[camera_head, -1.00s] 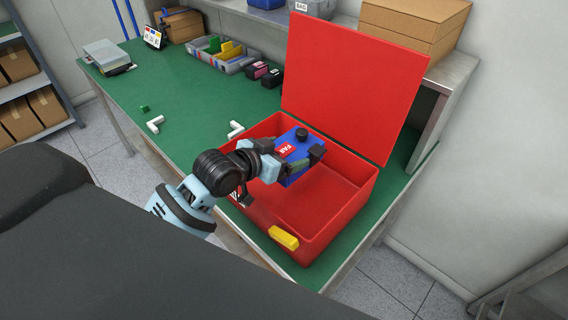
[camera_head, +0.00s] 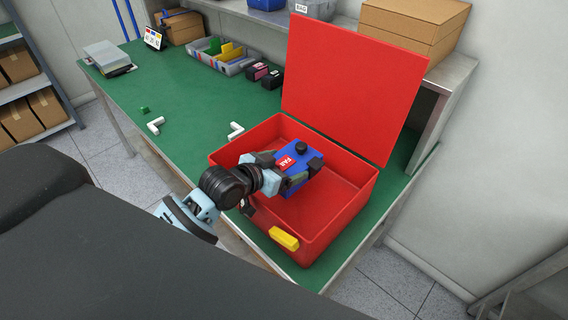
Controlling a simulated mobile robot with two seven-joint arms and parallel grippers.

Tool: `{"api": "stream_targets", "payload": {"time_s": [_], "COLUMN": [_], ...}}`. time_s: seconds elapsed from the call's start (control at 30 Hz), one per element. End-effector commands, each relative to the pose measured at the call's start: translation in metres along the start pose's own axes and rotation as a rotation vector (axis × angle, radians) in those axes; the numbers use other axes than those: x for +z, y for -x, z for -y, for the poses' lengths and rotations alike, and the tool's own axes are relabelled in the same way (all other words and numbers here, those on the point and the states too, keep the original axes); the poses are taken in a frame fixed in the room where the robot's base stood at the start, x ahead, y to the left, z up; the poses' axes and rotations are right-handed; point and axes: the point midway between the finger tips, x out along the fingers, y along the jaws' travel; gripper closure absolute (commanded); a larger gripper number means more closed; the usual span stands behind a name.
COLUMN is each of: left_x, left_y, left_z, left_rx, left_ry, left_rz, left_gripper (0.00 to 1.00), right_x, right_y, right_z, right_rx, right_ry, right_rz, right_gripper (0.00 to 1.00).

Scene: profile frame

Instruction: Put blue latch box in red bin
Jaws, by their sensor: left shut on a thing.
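The blue latch box (camera_head: 297,183) has a black knob on top and a red label. It is inside the open red bin (camera_head: 335,222), toward the bin's back left, low between the walls. I cannot tell whether it touches the bin floor. My left gripper (camera_head: 293,174) reaches in over the bin's left front wall and is shut on the blue box. Part of the box is hidden by the gripper. The bin's red lid (camera_head: 350,85) stands upright at the back. My right gripper is not in view.
A yellow latch (camera_head: 284,238) sits on the bin's front wall. White L-shaped pieces (camera_head: 155,125) and a small green piece (camera_head: 143,110) lie on the green table (camera_head: 185,95). A grey tray (camera_head: 222,58) with coloured parts and small dark boxes (camera_head: 272,79) stand farther back.

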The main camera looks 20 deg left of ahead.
Motion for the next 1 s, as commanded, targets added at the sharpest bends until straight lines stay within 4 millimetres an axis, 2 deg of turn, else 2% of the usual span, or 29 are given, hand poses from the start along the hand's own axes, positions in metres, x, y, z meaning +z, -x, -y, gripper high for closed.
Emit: {"api": "stream_targets", "payload": {"time_s": [0.4, 0.43, 0.53, 0.87, 0.93, 1.0], "left_x": [0.004, 0.007, 0.007, 0.001, -0.008, -0.003], "left_y": [-0.002, -0.003, -0.003, -0.001, 0.003, 0.011], "left_z": [0.000, 0.000, 0.000, 0.000, 0.000, 0.000], "left_rx": [-0.001, 0.000, 0.000, 0.000, -0.001, 0.000], "left_ry": [-0.001, 0.000, 0.000, -0.001, -0.001, -0.002], "left_rz": [-0.009, -0.001, -0.001, -0.003, -0.006, 0.001], "left_gripper": [0.59, 0.12, 0.00, 0.00, 0.00, 0.00], "right_x": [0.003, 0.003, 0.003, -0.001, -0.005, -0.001], "right_y": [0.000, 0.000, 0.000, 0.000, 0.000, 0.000], "right_z": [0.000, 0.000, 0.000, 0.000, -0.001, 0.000], "right_rx": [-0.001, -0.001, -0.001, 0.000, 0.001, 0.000], "right_ry": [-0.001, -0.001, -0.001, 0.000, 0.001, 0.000], "right_rz": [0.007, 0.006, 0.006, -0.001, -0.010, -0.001], "right_gripper": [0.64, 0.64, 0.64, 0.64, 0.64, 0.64]}}
